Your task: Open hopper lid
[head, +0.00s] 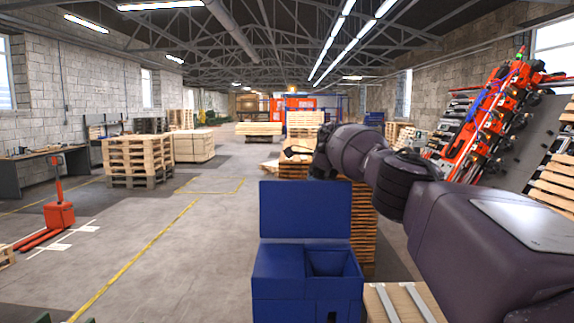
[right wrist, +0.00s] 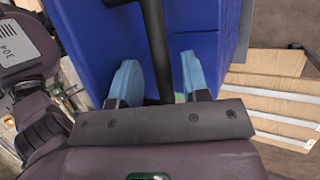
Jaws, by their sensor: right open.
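The blue hopper (head: 278,283) stands in front of me at the lower middle of the head view. Its right half has an open-topped bay; its left half is covered on top. A flat blue panel (head: 305,209) stands upright at its back; I cannot tell whether this is the raised lid. My right arm reaches in from the right, and its gripper end is above and behind the panel, small and dark. In the right wrist view my right gripper (right wrist: 160,82) has two light blue fingers, open, with a dark bar (right wrist: 156,45) between them and blue surfaces beyond. My left gripper is out of view.
Stacked pallets (head: 363,228) stand behind and right of the hopper, and a pallet (head: 398,303) lies at its right. A red pallet jack (head: 59,213) is at the far left. The floor (head: 160,265) left of the hopper is clear.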

